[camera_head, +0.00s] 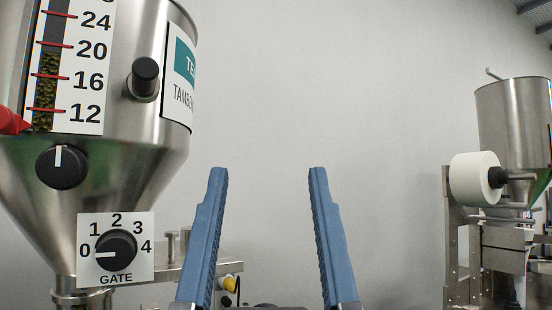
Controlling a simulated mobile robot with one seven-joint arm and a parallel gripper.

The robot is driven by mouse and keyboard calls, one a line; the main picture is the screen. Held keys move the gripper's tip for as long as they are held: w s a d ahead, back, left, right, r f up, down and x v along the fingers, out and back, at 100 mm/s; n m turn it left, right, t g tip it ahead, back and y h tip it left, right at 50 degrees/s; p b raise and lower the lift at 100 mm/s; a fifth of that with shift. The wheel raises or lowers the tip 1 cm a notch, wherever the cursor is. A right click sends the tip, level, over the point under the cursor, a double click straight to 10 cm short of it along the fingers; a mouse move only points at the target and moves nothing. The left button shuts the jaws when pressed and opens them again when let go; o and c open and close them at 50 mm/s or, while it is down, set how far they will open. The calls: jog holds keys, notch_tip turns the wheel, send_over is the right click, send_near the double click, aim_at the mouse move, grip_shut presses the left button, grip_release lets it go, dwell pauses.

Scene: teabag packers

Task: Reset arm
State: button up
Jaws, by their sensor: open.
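My gripper (268,180) is in the lower middle of the head view, its two long blue fingers upright and wide apart. It is open, with only the grey wall showing between the fingers, and it touches nothing. The rest of my arm is not visible above the bottom edge of the picture.
A steel hopper (150,190) stands close on the left, with a level gauge (85,75), black knobs and a gate dial (116,250) pointing at 0. A second machine with a white roll (474,178) stands farther off at the right. The middle is clear.

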jog(key=shift+r, duration=0.15)
notch_tip(320, 180, up, 3)
jog(key=p, duration=0.3)
dwell(0.4)
jog(key=shift+c, duration=0.2)
dwell(0.9)
